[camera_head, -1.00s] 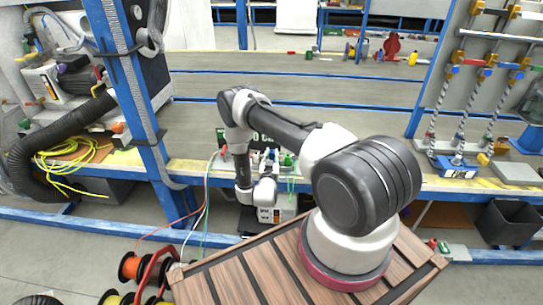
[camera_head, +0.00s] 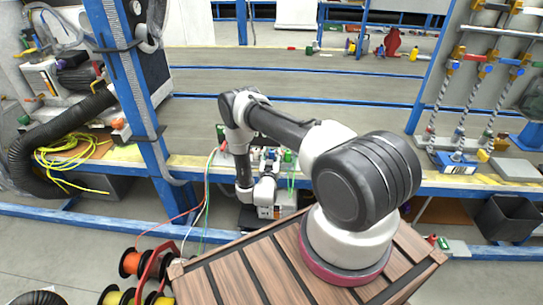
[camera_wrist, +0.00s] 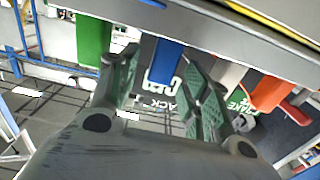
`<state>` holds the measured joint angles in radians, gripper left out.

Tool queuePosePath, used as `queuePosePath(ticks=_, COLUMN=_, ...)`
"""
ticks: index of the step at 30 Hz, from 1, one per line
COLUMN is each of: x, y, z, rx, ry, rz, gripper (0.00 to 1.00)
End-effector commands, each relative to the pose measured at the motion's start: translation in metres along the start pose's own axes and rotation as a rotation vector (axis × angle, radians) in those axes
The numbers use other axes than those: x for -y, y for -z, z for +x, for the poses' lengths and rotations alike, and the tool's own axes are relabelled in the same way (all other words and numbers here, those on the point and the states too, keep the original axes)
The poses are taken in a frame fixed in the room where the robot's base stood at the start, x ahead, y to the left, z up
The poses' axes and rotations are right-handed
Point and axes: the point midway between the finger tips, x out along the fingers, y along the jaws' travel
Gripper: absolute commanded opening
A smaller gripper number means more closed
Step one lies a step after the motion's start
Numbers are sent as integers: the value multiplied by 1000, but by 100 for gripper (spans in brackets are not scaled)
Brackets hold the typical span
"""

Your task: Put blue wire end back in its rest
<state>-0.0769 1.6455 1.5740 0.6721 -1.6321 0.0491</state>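In the wrist view a blue block-shaped piece (camera_wrist: 165,62), which looks like the blue wire end, stands between the two fingers under a pale edge. My gripper (camera_wrist: 162,85) has its green-padded fingers apart, one on each side of the blue piece. I see a gap on both sides and no clear contact. A green piece (camera_wrist: 93,40) is to the left and an orange-red piece (camera_wrist: 270,92) to the right. In the head view my wrist is at the bench front and hides the fingers and blue piece. Whether the blue piece sits in its rest cannot be told.
Green (camera_head: 288,157) and red (camera_head: 222,145) wire ends show at the bench front near my wrist. Thin wires hang down left of my arm toward the wire spools (camera_head: 132,264). A blue post (camera_head: 135,100) stands left. The bench top (camera_head: 330,85) behind is largely clear.

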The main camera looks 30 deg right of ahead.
Motion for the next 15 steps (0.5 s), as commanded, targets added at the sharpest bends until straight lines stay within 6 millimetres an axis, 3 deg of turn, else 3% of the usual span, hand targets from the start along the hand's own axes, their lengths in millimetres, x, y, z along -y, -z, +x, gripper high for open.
queuePosePath(ticks=8, x=0, y=0, z=-4, rx=1, ry=1, rz=-1, gripper=48)
queuePosePath(ticks=15, x=1, y=-2, z=-44, rx=4, ry=4, rz=-3, gripper=48)
